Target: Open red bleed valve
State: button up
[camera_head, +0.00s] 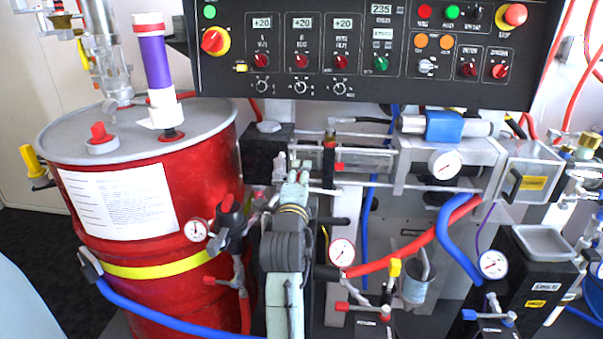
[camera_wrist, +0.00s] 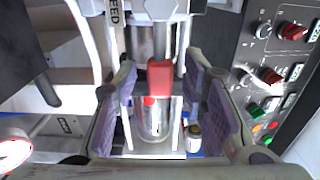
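In the wrist view, a red valve handle (camera_wrist: 160,78) shows in the gap between my fingers, in front of a silvery cylindrical fitting (camera_wrist: 153,122). My gripper (camera_wrist: 165,108) is open, with a purple-padded finger on each side and clear space beside the handle. I cannot tell how far beyond the fingertips the handle is. In the head view, my gripper (camera_head: 299,172) reaches toward the metal block under the panel. A small red part (camera_head: 330,138) shows just right of the fingertips; I cannot tell if it is the same handle.
A large red drum (camera_head: 215,165) stands left of my arm. The black control panel (camera_head: 370,50) hangs above. A pressure gauge (camera_head: 342,252), a red hose (camera_head: 415,247) and other small red handles (camera_head: 342,306) crowd the right side. A blue hose (camera_head: 170,320) crosses low in front.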

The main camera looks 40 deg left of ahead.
jog(key=shift+w+a, duration=0.25)
jog(key=shift+w, duration=0.15)
grip_shut()
dwell(0.7)
